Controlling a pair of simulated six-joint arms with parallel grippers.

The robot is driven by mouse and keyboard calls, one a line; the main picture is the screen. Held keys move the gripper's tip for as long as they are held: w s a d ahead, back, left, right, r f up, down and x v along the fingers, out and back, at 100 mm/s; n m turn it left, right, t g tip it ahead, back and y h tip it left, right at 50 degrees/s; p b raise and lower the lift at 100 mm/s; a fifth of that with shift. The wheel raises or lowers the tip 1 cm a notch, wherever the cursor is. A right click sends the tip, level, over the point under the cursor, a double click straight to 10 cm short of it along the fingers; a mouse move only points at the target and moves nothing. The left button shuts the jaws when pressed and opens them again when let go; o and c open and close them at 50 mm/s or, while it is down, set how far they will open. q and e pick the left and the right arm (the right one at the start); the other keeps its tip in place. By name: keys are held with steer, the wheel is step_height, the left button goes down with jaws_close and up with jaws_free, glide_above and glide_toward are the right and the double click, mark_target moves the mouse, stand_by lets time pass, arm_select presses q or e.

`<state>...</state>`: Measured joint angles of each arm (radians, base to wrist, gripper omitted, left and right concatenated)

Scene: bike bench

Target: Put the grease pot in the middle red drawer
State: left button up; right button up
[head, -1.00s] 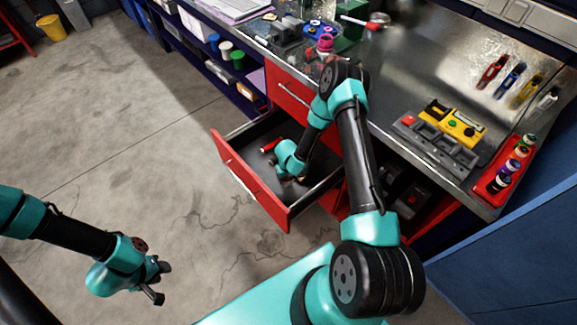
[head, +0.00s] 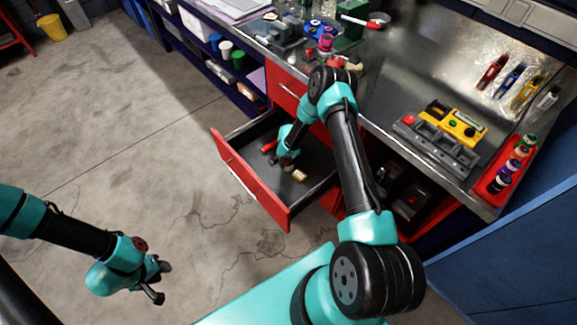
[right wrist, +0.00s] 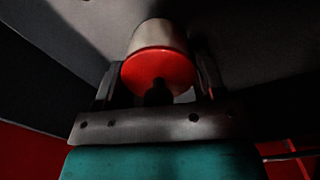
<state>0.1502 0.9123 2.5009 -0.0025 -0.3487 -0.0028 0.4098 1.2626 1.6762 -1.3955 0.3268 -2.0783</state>
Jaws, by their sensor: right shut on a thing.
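The grease pot (right wrist: 158,68), a pale cylinder with a red end facing the camera, sits between the fingers of my right gripper (right wrist: 158,88) in the right wrist view. I cannot tell whether the pot touches the drawer floor. My left gripper (head: 158,280) is empty, fingers apart, above the concrete floor at lower left.
The bench top holds a yellow-and-grey fixture (head: 440,135), a red tray of bottles (head: 497,180) and several coloured tools. The floor left of the drawer is clear.

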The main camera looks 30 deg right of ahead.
steer(key=shift+w+d+f, duration=0.1)
steer(key=shift+w+f, duration=0.1)
steer(key=shift+f, duration=1.55)
steer(key=shift+f, duration=0.2)
steer(key=o, duration=1)
steer(key=shift+r, duration=0.15)
step_height(320, 180, up, 12)
steer(key=shift+r, duration=0.1)
